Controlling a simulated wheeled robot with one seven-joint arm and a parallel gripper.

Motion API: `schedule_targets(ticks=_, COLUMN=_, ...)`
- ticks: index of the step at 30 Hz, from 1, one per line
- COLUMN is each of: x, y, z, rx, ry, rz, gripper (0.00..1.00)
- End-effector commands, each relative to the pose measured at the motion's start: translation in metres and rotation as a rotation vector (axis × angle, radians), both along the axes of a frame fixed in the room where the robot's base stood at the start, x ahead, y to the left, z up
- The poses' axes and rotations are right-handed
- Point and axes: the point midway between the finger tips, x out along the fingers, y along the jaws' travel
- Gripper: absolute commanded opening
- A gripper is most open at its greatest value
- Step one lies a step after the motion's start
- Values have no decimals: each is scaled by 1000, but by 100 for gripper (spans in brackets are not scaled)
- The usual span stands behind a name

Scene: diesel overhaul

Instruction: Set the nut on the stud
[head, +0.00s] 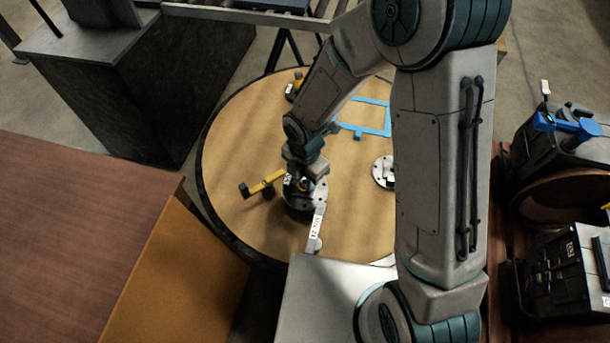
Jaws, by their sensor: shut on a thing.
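My gripper (302,184) points down over a round dark flanged part (305,207) with a pale top, on the round wooden table. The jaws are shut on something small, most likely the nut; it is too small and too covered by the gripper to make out. The stud cannot be told apart at this size; the gripper and wrist cover much of the flanged part's top. I cannot tell whether the held piece touches the stud.
The round table (232,133) also bears a yellow tool with black ends (264,184), a pale marked strip (316,228), a blue frame (375,104), a round metal flange (383,171) and a small yellow-black item (296,86). A brown bench (75,225) stands left.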

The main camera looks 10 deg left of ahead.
Motion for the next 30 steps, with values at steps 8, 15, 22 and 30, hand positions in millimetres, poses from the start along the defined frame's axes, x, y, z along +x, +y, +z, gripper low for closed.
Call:
schedule_targets(ticks=8, x=0, y=1, z=1, rx=1, ry=-1, rz=1, gripper=0)
schedule_targets(ticks=15, x=0, y=0, z=1, rx=1, ry=-1, rz=0, gripper=49)
schedule_targets(ticks=22, x=0, y=1, z=1, rx=1, ry=-1, rz=0, gripper=49)
schedule_targets(ticks=30, x=1, y=0, z=30, rx=3, ry=-4, rz=-3, gripper=49)
